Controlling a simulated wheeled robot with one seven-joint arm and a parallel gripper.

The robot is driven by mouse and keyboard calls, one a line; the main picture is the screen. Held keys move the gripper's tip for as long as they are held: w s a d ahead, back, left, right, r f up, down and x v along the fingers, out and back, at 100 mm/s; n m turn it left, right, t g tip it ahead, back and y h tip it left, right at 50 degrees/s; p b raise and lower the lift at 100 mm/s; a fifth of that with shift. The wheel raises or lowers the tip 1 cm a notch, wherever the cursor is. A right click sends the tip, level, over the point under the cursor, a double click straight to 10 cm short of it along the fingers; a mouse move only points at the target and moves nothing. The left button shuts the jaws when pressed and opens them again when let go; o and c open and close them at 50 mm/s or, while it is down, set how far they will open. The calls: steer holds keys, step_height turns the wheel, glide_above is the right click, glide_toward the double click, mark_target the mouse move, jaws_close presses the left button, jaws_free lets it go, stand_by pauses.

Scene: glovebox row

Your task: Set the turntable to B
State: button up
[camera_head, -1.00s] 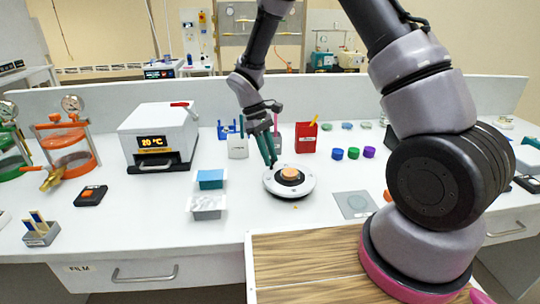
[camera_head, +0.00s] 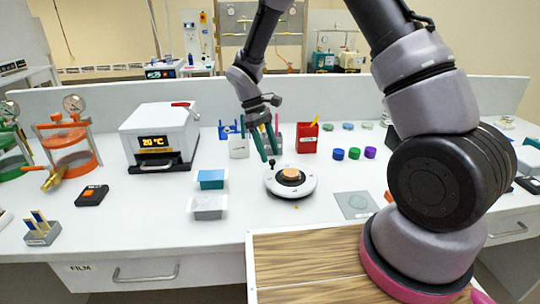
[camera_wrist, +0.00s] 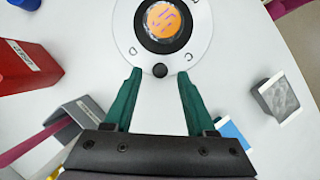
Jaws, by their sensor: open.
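The turntable (camera_head: 308,184) is a round white disc on the bench with a black ring and an orange centre. In the wrist view the turntable (camera_wrist: 125,25) shows the letter D at its left and C at its right; another letter at the top right is cut off. A small black knob (camera_wrist: 160,71) sits at its near rim, between D and C. My gripper (camera_head: 268,157) is at the turntable's far left side. In the wrist view my gripper (camera_wrist: 160,76) is open, its teal fingertips on either side of the knob and apart from it.
A red box (camera_head: 307,138) and a grey holder (camera_head: 238,148) stand behind the turntable. A blue block (camera_head: 211,179) and a grey tray (camera_head: 208,206) lie to its left. Several small coloured caps and a flat grey plate (camera_head: 355,206) are to the right.

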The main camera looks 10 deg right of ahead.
steer(key=v, duration=0.9)
steer(key=shift+r, duration=0.1)
steer(key=s+d+r+m+t+y, duration=0.25)
steer(key=d+r, duration=0.35)
steer(key=r, duration=0.3)
steer(key=s+d+r+m+t+y, duration=0.1)
steer(key=s+d+r+m+t, duration=0.1)
steer(key=s+d+r+m, duration=0.45)
steer(key=s+d+r+m+t+y, duration=0.1)
steer(key=s+d+r+m+t, duration=0.3)
steer(key=s+d+r+t, duration=0.2)
steer(key=s+r, duration=0.2)
steer(key=s, duration=0.1)
steer(key=shift+s+d+r+y, duration=0.2)
steer(key=shift+s+d+y, duration=0.1)
steer(key=shift+s+y, duration=0.05)
